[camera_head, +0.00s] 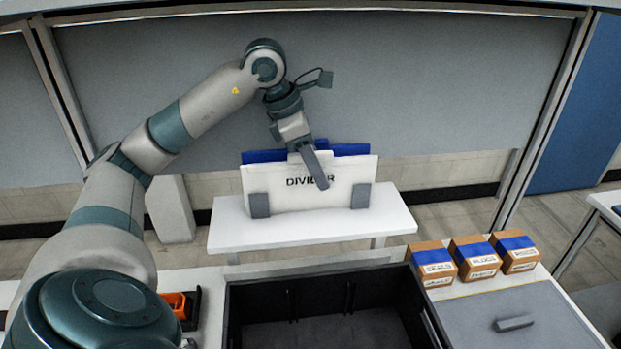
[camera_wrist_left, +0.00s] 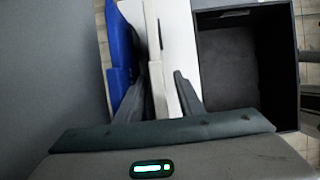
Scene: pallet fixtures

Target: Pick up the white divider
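The white divider (camera_head: 345,180), lettered "DIVIDER", stands upright between grey holders on a white table in the head view. In the left wrist view, its pale edge and raised tab (camera_wrist_left: 157,85) show between my left fingers. A blue divider (camera_head: 264,156) stands behind it; it also shows in the left wrist view (camera_wrist_left: 122,50). My left gripper (camera_head: 308,164) is at the top middle of the white divider. One finger hangs in front of it and hides part of the lettering. The gripper (camera_wrist_left: 162,80) is open, with a visible gap beside the right finger. My right gripper is out of view.
A black crate (camera_head: 233,308) stands empty at the front, near the white table (camera_head: 228,228). Several small labelled boxes (camera_head: 475,257) sit right of it, by a grey lid with a handle (camera_head: 514,323). An orange item (camera_head: 178,304) lies left. A grey panel rises behind.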

